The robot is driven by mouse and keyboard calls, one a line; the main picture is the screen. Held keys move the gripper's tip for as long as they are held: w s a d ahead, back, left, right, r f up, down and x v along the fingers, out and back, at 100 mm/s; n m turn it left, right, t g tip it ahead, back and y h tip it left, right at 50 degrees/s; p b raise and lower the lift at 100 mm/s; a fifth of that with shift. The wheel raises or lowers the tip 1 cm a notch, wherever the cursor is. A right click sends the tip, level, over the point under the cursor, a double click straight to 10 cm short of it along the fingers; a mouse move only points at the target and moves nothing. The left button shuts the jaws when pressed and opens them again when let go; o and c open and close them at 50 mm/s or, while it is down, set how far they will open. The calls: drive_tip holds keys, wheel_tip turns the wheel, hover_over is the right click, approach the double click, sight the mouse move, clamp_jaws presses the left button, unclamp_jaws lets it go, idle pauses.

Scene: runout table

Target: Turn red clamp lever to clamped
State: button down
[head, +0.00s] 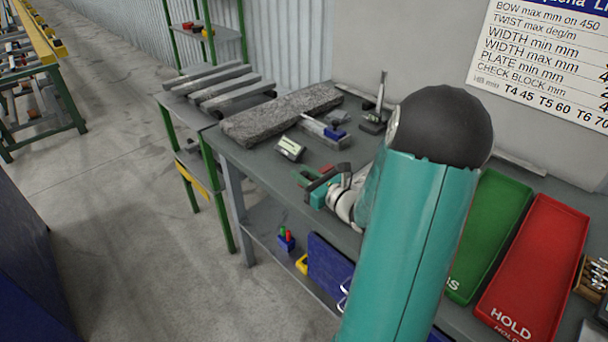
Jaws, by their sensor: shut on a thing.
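My gripper (307,184) is at the end of my teal arm, low over the left part of the grey-green bench top. Its fingers point left and are shut. A small red piece (327,168), which looks like the red clamp lever, shows right behind the fingers, partly covered by the dark gripper body. The exact contact and the lever's angle are too small to make out. A green piece (299,177) shows at the fingertips. The rest of the clamp is hidden behind my gripper and arm.
A small display gauge (290,148), a grey block with a blue part (326,131), a long rough stone bar (282,112) and an upright stand (377,112) lie beyond my gripper. Green (490,225) and red (535,265) trays are on the right.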

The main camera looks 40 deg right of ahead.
drive_tip(key=shift+s+d+n+g+y, duration=0.2)
drive_tip(key=shift+s+n+y, duration=0.5)
drive_tip(key=shift+y, duration=0.45)
drive_tip(key=shift+s+d+n+g+y, duration=0.1)
drive_tip(key=shift+s+n+g+y, duration=0.1)
drive_tip(key=shift+s+n+y, duration=0.6)
drive_tip(key=shift+w+y, duration=0.25)
drive_tip(key=shift+y, duration=0.1)
drive_tip(key=c, duration=1.3)
unclamp_jaws()
drive_tip(key=shift+o, duration=0.2)
drive_tip(key=shift+a, duration=0.1)
drive_tip(key=shift+s, duration=0.1)
drive_tip(key=v, duration=1.3)
drive_tip(key=shift+s, duration=0.3)
